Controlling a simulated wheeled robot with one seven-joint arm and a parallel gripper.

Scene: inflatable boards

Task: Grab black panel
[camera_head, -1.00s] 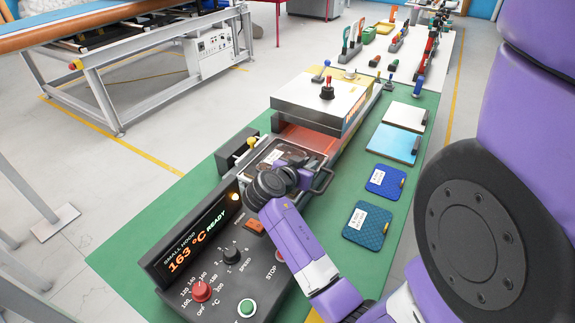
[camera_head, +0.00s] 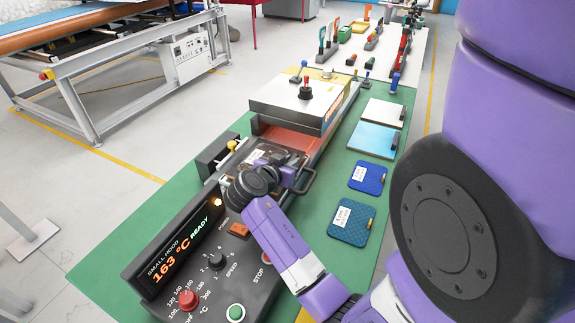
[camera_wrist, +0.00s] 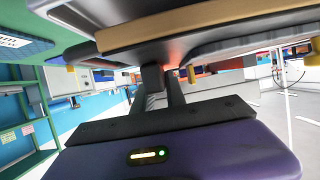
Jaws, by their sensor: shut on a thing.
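The black panel (camera_head: 265,158) is a dark board with a white label, lying at the tray area of the heating machine, in front of its hood. My gripper (camera_head: 291,172) comes in from the right and is shut on its near right side in the head view. My wrist hides part of the panel. In the wrist view my gripper's fingers (camera_wrist: 163,88) reach up to the underside of a dark board with a tan strip (camera_wrist: 190,28). The exact contact at the fingertips is not clear.
The control box (camera_head: 215,255) reads 163 °C READY, close to my arm. The hood (camera_head: 290,100) with a red-topped knob stands behind the tray. Blue panels (camera_head: 367,178) and a light-blue board (camera_head: 372,140) lie on the green mat (camera_head: 110,245) to the right.

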